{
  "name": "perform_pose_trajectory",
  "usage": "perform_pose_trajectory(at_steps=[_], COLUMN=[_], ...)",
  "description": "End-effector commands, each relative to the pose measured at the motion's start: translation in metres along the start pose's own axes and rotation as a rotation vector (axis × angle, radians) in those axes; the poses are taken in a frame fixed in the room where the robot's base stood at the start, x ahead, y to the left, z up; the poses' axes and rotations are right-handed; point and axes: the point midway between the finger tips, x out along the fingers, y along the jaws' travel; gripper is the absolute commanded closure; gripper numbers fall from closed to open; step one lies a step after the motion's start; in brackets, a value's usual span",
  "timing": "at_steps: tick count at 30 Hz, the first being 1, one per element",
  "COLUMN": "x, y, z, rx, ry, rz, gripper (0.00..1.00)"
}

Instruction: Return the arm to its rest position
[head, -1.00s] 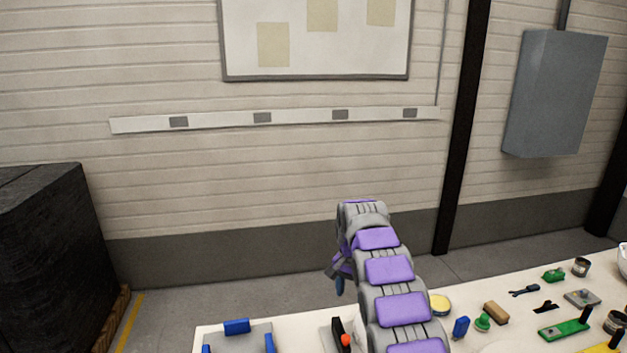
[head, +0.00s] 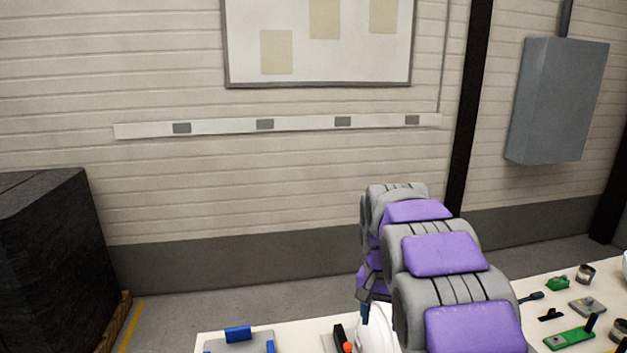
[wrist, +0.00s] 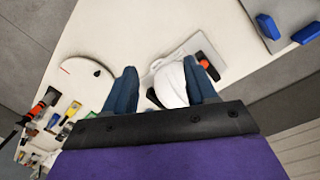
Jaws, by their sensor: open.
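My gripper is mostly hidden behind my purple and grey arm in the head view, with its dark parts (head: 368,292) showing beside the arm above the table. In the wrist view its two blue fingers (wrist: 162,84) are spread apart, with nothing visibly clamped between them. A white rounded helmet shell (wrist: 170,86) shows below and between the fingers. It also shows in the head view (head: 377,334), partly covered by my arm.
The white table (head: 290,340) carries a blue-cornered fixture (head: 238,334) and a black-and-red clamp (head: 340,338). Several small tools and parts, including a green piece (head: 572,338), lie at right. A round white plate (wrist: 85,78) is in the wrist view. A dark stack (head: 45,255) stands left.

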Motion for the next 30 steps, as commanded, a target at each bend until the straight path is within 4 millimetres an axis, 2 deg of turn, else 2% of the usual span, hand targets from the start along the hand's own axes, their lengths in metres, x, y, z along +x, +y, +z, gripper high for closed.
perform_pose_trajectory(at_steps=[14, 23, 30], x=[-0.009, -0.002, 0.012], y=[0.046, 0.073, 0.092], z=[0.097, 0.162, 0.216], rx=[-0.094, -0.164, -0.225], ry=[-0.029, -0.049, -0.065], rz=[-0.004, -0.011, -0.02], gripper=[0.44, 0.44, 0.44])
